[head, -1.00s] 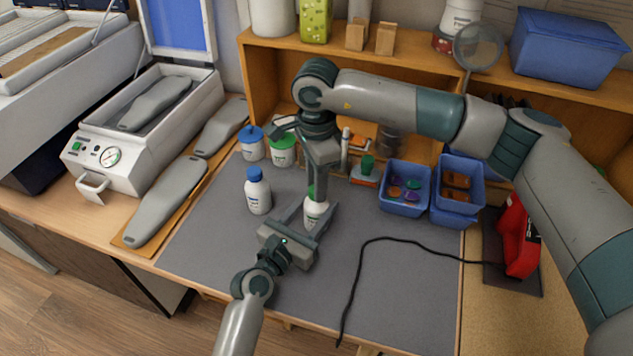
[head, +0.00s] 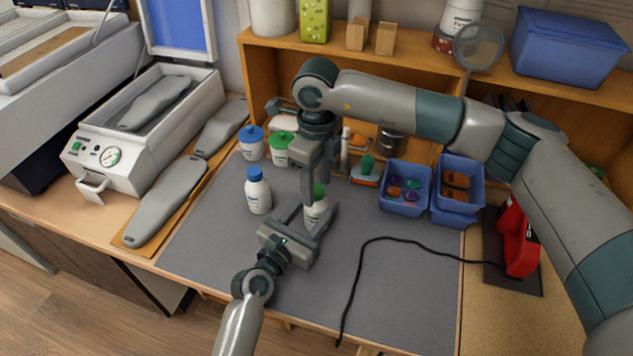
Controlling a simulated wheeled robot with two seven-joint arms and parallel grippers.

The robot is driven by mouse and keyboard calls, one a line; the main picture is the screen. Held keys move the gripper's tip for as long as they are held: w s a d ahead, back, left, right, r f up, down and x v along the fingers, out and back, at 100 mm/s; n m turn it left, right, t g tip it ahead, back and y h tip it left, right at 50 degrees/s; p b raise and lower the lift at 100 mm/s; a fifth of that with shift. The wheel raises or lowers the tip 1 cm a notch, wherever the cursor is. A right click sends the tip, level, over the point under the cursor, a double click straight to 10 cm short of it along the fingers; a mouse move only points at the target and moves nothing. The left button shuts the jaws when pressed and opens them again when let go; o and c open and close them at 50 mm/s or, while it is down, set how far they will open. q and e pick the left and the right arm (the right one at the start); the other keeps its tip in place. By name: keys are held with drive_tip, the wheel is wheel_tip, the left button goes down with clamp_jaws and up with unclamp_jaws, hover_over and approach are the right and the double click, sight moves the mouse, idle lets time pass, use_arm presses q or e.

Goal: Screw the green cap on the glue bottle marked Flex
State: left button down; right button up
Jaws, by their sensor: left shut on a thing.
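The white glue bottle (head: 316,212) stands upright on the grey mat, its label too small to read. My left gripper (head: 313,222) comes in from the front and is shut around the bottle's body. The green cap (head: 318,190) is at the top of this bottle, partly hidden by my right gripper. My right gripper (head: 312,192) points down from above at the cap and bottle neck. One of its fingers hangs in front of the bottle's left side. Whether its fingers grip the cap cannot be made out.
A white bottle with a blue cap (head: 258,192) stands to the left. Behind are a blue-lidded jar (head: 252,143) and a green-lidded jar (head: 282,149). Blue bins (head: 404,208) stand at the right. A black cable (head: 362,262) crosses the mat, whose front is otherwise clear.

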wheel_tip(320, 180, up, 12)
idle(0.8)
use_arm(q)
drive_tip(key=c, duration=0.9)
unclamp_jaws()
drive_tip(key=shift+o, duration=0.3)
drive_tip(key=shift+s, duration=0.1)
drive_tip(key=b+v, duration=0.3)
drive_tip(key=v, duration=1.3)
drive_tip(key=shift+f+b, duration=0.15)
drive_tip(key=shift+b, duration=0.2)
drive_tip(key=shift+s+a, duration=0.35)
drive_tip(key=shift+s, duration=0.2)
use_arm(e)
drive_tip(key=shift+f, duration=1.9)
